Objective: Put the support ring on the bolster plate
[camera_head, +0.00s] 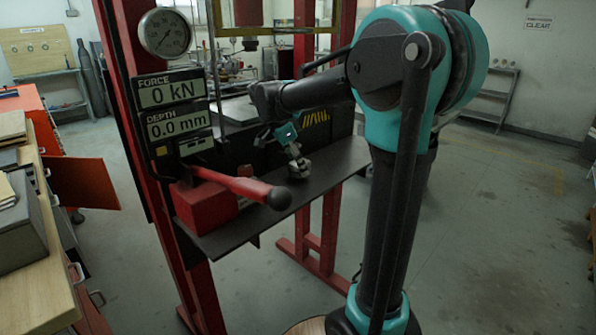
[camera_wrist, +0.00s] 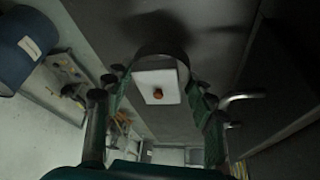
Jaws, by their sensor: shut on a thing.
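The bolster plate (camera_head: 262,207) is a flat dark shelf between the red uprights of the press. My gripper (camera_head: 298,168) is low over its middle, pointing down, shut on the support ring. In the wrist view my gripper (camera_wrist: 160,95) has its green-padded fingers on either side of the ring (camera_wrist: 162,52), a short dark band. A pale square with a small brown knob shows just below the band's edge. In the head view the ring is small and mostly merged with the fingertips. I cannot tell whether it touches the plate.
A red block (camera_head: 204,207) with a black-ended red lever (camera_head: 240,184) sits at the plate's left front. A gauge (camera_head: 165,32) and a display (camera_head: 173,105) reading 0 kN and 0.0 mm hang on the left upright. The plate's right part is clear.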

